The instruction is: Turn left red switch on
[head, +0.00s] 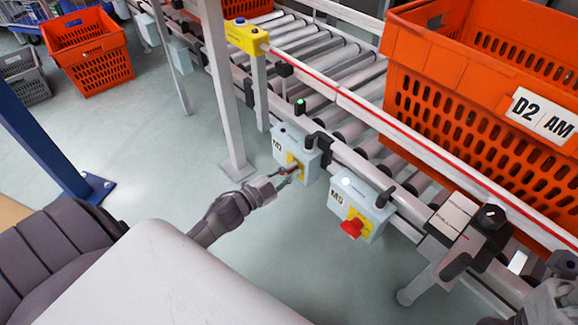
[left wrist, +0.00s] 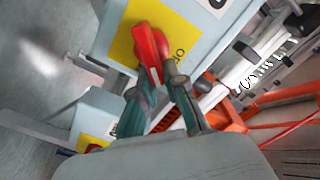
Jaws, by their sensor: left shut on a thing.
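The left red switch (left wrist: 147,42) sits on a yellow plate (left wrist: 124,48) on the front of the left grey switch box (head: 292,141). My left gripper (head: 288,173) is at this box, and its fingers (left wrist: 160,84) are shut on the red handle, one on each side. In the head view the fingers hide most of the handle. A second red switch (head: 351,228) is on the right grey box (head: 367,200), apart from my gripper. A dark grey part at the lower right edge of the head view may belong to my right arm; its jaws cannot be made out.
The boxes hang on the rail of a roller conveyor (head: 320,60). A large orange tote (head: 420,100) stands on it at the right. A yellow box (head: 246,37) tops a post. Another orange tote (head: 100,70) stands on the floor at the back left. Open floor lies left of the boxes.

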